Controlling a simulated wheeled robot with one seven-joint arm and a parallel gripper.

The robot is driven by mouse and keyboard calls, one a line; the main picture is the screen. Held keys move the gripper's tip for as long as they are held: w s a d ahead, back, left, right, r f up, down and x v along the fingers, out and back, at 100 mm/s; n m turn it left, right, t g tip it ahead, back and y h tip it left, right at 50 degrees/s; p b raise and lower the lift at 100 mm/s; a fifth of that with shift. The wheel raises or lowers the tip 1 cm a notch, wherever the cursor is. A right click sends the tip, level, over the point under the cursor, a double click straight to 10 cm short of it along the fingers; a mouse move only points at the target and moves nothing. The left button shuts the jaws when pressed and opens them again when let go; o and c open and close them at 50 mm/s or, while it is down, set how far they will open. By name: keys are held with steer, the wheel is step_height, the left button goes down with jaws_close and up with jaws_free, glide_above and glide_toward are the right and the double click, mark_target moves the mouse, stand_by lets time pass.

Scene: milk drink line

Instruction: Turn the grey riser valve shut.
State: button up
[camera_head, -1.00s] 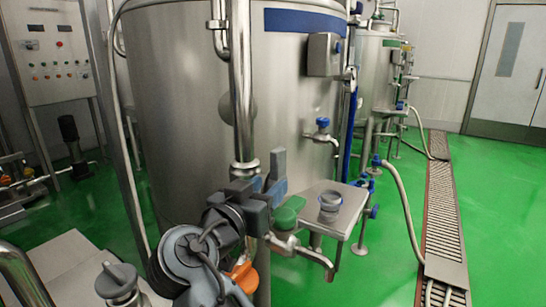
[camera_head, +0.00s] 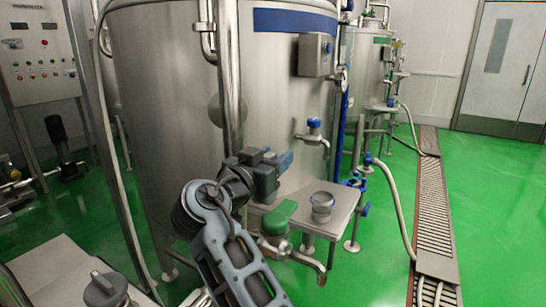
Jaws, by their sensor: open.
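A grey round valve knob (camera_head: 105,290) stands upright in the lower left foreground, its lower part cut off by the frame edge. I take it for the grey riser valve, though no label shows. My gripper (camera_head: 281,162) is in the middle of the view, in front of the big steel tank, with its blue-grey fingers pointing right. It is open, and nothing shows between the fingers. It is well apart from the grey knob, up and to its right. My arm hides part of the pipework below the gripper.
A vertical steel pipe (camera_head: 229,80) runs close behind my gripper. A green valve handle (camera_head: 280,216) sits just below it. A small steel shelf (camera_head: 338,213) carries a grey cup (camera_head: 322,204). Blue valves are farther right. Green floor (camera_head: 500,210) is clear at right.

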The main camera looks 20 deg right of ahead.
jaws_close()
stand_by(0.4)
